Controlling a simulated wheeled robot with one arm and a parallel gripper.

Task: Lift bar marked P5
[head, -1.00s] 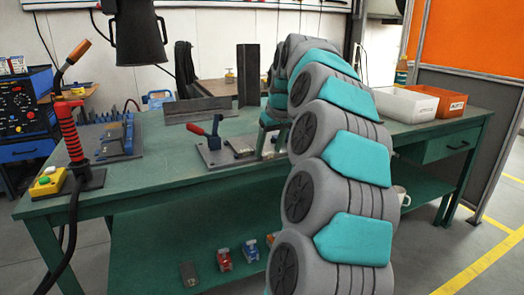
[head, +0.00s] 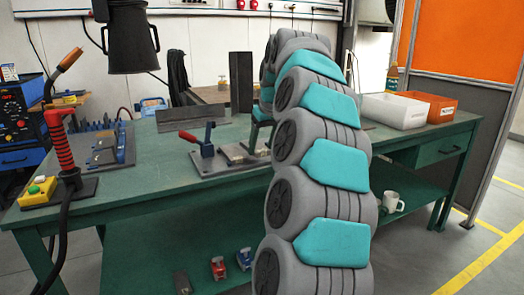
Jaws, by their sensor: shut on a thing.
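My gripper (head: 258,142) shows only in part at the work fixture on the green bench, because my arm covers its right side. Its fingers point down and are shut on a bar at the fixture's right end. The bar is mostly hidden, and I can read no P5 mark. A flat grey metal piece (head: 234,153) lies on the fixture plate (head: 209,168) just left of the gripper. A toggle clamp (head: 207,143) with a red handle stands on the plate's left part. I cannot tell whether the bar is clear of the plate.
A dark upright metal section (head: 241,82) and a long angle piece (head: 194,118) stand behind the fixture. A white bin (head: 393,112) and an orange bin (head: 437,108) sit at right. A red torch stand (head: 62,140) is at left. The bench top (head: 150,160) between is clear.

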